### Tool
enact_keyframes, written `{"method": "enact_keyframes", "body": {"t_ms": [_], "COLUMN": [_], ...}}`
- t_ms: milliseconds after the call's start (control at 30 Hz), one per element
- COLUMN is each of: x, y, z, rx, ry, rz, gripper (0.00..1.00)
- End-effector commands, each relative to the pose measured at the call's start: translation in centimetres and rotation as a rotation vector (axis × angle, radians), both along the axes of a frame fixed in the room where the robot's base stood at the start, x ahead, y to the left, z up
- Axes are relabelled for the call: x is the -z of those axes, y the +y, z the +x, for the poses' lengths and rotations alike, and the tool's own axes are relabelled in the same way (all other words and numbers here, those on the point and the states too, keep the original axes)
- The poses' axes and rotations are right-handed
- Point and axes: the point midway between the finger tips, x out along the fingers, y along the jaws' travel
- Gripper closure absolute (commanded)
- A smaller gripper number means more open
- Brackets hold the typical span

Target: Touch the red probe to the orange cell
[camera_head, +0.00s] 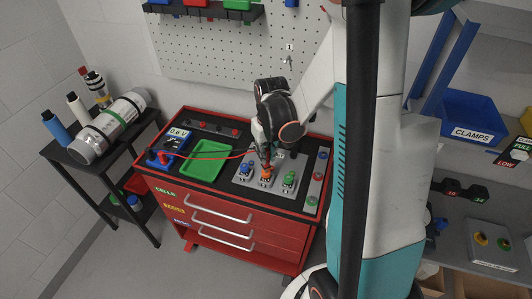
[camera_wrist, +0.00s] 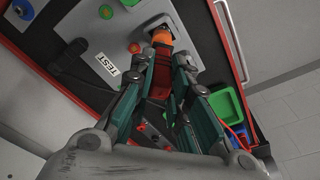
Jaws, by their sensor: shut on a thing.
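The orange cell (camera_head: 266,180) stands on a grey panel (camera_head: 252,184) on top of the red cart, between the blue cell (camera_head: 244,168) and the green cell (camera_head: 289,182). My gripper (camera_head: 267,150) is above the orange cell, shut on the red probe (camera_head: 267,163). In the wrist view the red probe (camera_wrist: 159,78) sits between the fingers and points at the orange cell (camera_wrist: 161,38). Its tip lies over or against the cell; I cannot tell whether they touch. A red cable (camera_head: 218,157) runs left from the probe toward a blue meter (camera_head: 181,138) that appears to read 0.8 V.
A green tray (camera_head: 205,173) lies on the cart left of the panel. A strip with coloured buttons (camera_head: 317,178) lies at the cart's right. A black side table (camera_head: 97,150) with a large cylinder stands at left. A pegboard (camera_head: 225,50) is behind.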

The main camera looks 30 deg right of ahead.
Motion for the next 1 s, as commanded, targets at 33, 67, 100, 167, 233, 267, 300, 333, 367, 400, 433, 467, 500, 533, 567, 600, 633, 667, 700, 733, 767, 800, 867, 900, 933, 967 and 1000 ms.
{"method": "enact_keyframes", "body": {"t_ms": [33, 67, 100, 167, 233, 267, 300, 333, 367, 400, 433, 467, 500, 533, 567, 600, 633, 667, 700, 733, 767, 800, 867, 900, 933, 967, 1000], "x": [-0.4, -0.5, -0.7, -1.0, -1.3, -1.4, -1.6, -1.7, -1.9, -2.1, -2.2, -2.3, -2.5, -2.7, -2.8, -3.0, -3.1, -3.2, -3.4, -3.5, -3.6, -3.7, -3.7, -3.7, -3.6, -3.6, -3.6], "y": [0.0, 0.0, 0.0, 0.0, 0.0, 0.0, 0.0, 0.0, 0.0, 0.0, 0.0, 0.0, 0.0, 0.0, 0.0, 0.0, 0.0, 0.0, 0.0, 0.0, 0.0, 0.0, 0.0, 0.0, 0.0, 0.0, 0.0], "z": [0.0, 0.0, 0.0, 0.0, 0.0, 0.0, 0.0, 0.0, 0.0, 0.0, 0.0, 0.1, 0.1, 0.0, 0.0, 0.0, 0.0, 0.0, 0.0, 0.0, 0.0, 0.0, 0.0, 0.0, 0.0, 0.0, 0.0], "rx": [0.0, 0.0, 0.0, 0.0, 0.0, 0.0, 0.0, 0.0, 0.0, 0.0, 0.0, 0.0, 0.0, 0.0, 0.0, 0.0, 0.0, 0.0, 0.0, 0.0, 0.0, 0.0, 0.0, 0.0, 0.0, 0.0, 0.0], "ry": [0.0, 0.0, 0.0, 0.0, 0.0, 0.0, 0.0, 0.0, 0.0, 0.0, 0.0, 0.0, 0.0, 0.0, 0.0, 0.0, 0.0, 0.0, 0.0, 0.0, 0.0, 0.0, 0.0, 0.0, 0.0, 0.0, 0.0], "rz": [0.0, 0.0, 0.0, 0.0, 0.0, 0.0, 0.0, 0.0, 0.0, 0.0, 0.0, 0.0, 0.0, 0.0, 0.0, 0.0, 0.0, 0.0, 0.0, 0.0, 0.0, 0.0, 0.0, 0.0, 0.0, 0.0, 0.0], "gripper": [1.0, 1.0, 1.0, 1.0, 1.0, 1.0, 1.0, 1.0, 1.0, 1.0, 1.0, 1.0, 1.0, 1.0, 1.0, 1.0, 1.0, 1.0, 1.0, 1.0, 1.0, 1.0, 1.0, 1.0, 1.0, 1.0, 1.0]}}
